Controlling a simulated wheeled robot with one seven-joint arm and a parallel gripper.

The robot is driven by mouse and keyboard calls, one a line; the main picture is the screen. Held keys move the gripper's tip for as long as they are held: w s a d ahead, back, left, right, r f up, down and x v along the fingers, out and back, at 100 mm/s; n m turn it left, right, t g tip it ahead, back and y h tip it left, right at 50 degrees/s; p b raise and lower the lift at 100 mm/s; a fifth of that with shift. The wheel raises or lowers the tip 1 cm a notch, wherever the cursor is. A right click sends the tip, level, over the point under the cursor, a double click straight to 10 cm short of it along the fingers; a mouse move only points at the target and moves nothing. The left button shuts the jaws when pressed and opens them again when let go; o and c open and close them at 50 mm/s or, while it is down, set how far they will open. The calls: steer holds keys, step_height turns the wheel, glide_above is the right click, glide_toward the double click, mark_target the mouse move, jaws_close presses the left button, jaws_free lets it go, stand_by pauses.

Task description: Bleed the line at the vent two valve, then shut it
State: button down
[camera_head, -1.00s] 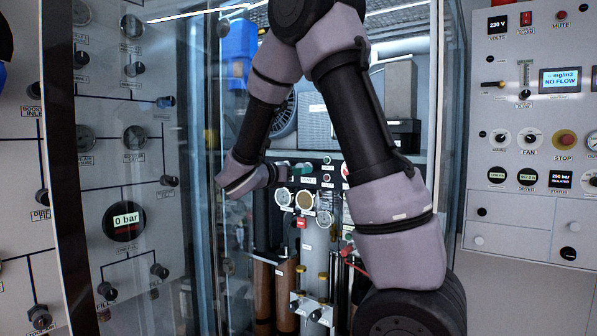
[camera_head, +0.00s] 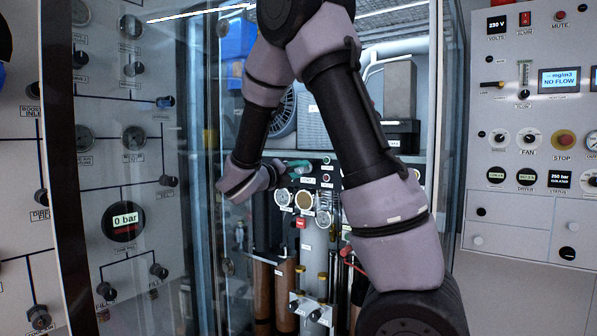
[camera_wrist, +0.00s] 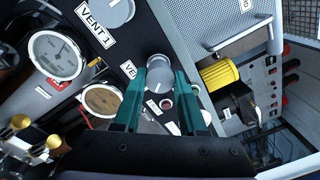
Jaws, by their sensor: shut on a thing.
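My gripper (camera_wrist: 160,76) has green fingers, one on each side of a grey round knob (camera_wrist: 158,66) on the dark panel, and is shut on it. A label beginning "VE" (camera_wrist: 128,69) stands beside this knob, its rest hidden by a finger; its place next to the VENT 1 knob (camera_wrist: 116,10) fits the vent two valve. In the head view my gripper (camera_head: 297,167) reaches the dark panel above the gauges. The held knob cannot be made out there.
A white gauge (camera_wrist: 57,55) and a tan-faced gauge (camera_wrist: 103,100) sit left of the fingers in the wrist view. A yellow cylinder (camera_wrist: 220,73) and a wire grille lie to the right. A glass door edge (camera_head: 212,200) stands left of my arm.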

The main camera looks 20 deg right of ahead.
steer(key=shift+n, duration=2.4)
steer(key=shift+s+f, duration=0.1)
steer(key=c, duration=0.5)
jaws_free()
steer(key=v, duration=0.7)
steer(key=shift+s+a, duration=0.15)
steer(key=shift+a, duration=0.05)
